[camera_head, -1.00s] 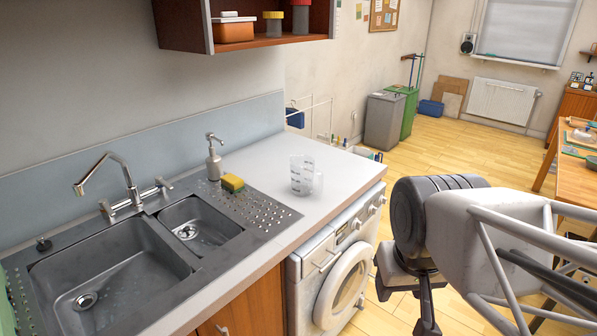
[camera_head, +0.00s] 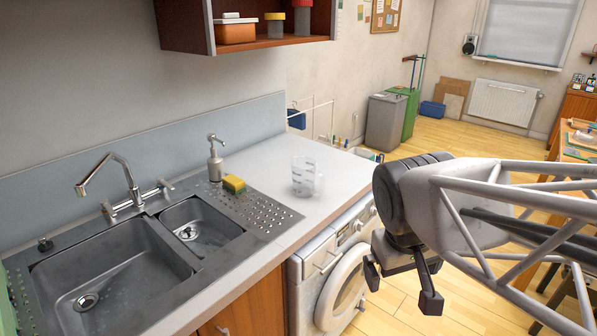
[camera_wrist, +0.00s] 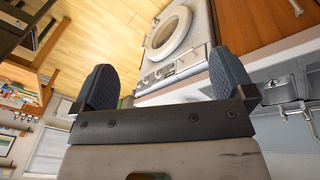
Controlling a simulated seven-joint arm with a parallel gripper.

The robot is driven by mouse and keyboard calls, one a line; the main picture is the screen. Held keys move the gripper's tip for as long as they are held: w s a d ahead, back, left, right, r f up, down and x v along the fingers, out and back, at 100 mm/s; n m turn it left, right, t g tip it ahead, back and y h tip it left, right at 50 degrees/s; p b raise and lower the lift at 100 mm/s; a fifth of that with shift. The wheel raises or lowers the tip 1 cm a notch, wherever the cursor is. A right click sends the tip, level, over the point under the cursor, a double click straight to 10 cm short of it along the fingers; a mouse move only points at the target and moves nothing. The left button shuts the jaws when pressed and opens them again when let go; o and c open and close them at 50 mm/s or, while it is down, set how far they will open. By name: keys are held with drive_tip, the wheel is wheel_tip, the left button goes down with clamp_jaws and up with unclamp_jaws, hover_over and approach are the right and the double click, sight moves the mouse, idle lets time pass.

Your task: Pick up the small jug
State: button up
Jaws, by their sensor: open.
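The small jug (camera_head: 304,177) is a clear, see-through measuring jug with dark markings. It stands upright on the white worktop, right of the sink, in the head view. My gripper (camera_head: 400,290) is in front of the washing machine, right of the jug and lower than it, apart from it. It is open and empty. In the wrist view my gripper (camera_wrist: 166,88) shows its two fingers wide apart, and I cannot make out the jug there.
The worktop (camera_head: 335,178) is clear around the jug. A washing machine (camera_head: 335,265) is below. A shelf (camera_head: 250,42) hangs above.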

drive_tip(key=w+d+n+g+h, duration=0.15)
drive_tip(key=w+n+h, duration=0.35)
drive_tip(key=w, duration=0.8)
drive_tip(key=n+t+h, duration=0.5)
drive_tip(key=n+h, duration=0.2)
drive_tip(key=n, duration=0.5)
hover_over(295, 180)
drive_tip(key=s+d, duration=0.4)
drive_tip(key=s, duration=0.4)
drive_tip(key=s+d, duration=0.4)
drive_tip(key=s, duration=0.4)
wheel_tip(295, 180, down, 8)
drive_tip(key=w+a+f+n+t, duration=0.2)
drive_tip(key=w+a, duration=0.1)
drive_tip(key=w, duration=0.1)
drive_tip(key=w+a+f+n+t, duration=0.2)
drive_tip(key=w+a+f, duration=0.1)
drive_tip(key=a, duration=0.1)
drive_tip(key=w+a+f+n+t, duration=0.2)
drive_tip(key=w+a+n, duration=0.1)
drive_tip(key=w, duration=0.1)
drive_tip(key=shift+w+a+f, duration=0.3)
drive_tip(key=shift+w+a, duration=0.05)
drive_tip(key=shift+w+a+f+n+t, duration=0.2)
drive_tip(key=shift+w+a+n+t, duration=0.1)
drive_tip(key=shift+w+a+t, duration=0.15)
drive_tip(key=shift+x, duration=1.3)
drive_tip(key=shift+d, duration=0.1)
